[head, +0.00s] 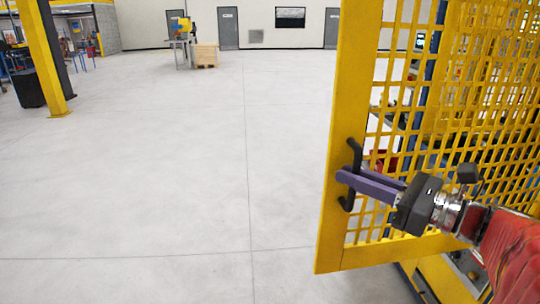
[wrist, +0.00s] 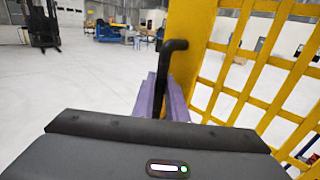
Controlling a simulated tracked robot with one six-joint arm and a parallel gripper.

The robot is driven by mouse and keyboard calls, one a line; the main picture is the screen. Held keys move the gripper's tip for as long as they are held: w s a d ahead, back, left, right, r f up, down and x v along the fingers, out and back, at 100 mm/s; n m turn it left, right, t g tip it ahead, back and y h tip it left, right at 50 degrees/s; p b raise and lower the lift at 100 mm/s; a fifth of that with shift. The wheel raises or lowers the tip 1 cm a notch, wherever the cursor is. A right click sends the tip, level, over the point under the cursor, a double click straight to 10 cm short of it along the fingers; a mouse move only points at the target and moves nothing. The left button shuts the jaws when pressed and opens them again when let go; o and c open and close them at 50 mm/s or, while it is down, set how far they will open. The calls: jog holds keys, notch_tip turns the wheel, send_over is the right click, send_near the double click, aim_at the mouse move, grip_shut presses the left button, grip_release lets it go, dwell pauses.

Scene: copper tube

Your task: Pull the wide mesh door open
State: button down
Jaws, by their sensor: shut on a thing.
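The wide yellow mesh door (head: 336,215) stands at the right of the head view, its solid edge post upright and its grid running to the right. A black bar handle (head: 354,150) is fixed near that edge. My gripper (head: 348,180) reaches in from the lower right, and its purple fingers are shut on the handle around its middle. In the wrist view the purple fingers (wrist: 160,98) hold the black handle (wrist: 172,45), with the yellow door post (wrist: 190,40) just behind it. The lower part of the handle is hidden there by my gripper body.
The pale floor (head: 180,190) left of the door is wide and clear. A yellow post (head: 45,60) and a black bin (head: 28,88) stand at the far left. A workbench with a wooden crate (head: 205,55) is far back. Equipment shows behind the mesh.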

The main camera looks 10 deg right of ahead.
jog(key=shift+s+a+r, duration=0.15)
jog(key=c, duration=2)
grip_release()
jog(key=shift+c, duration=0.2)
jog(key=v, duration=1.4)
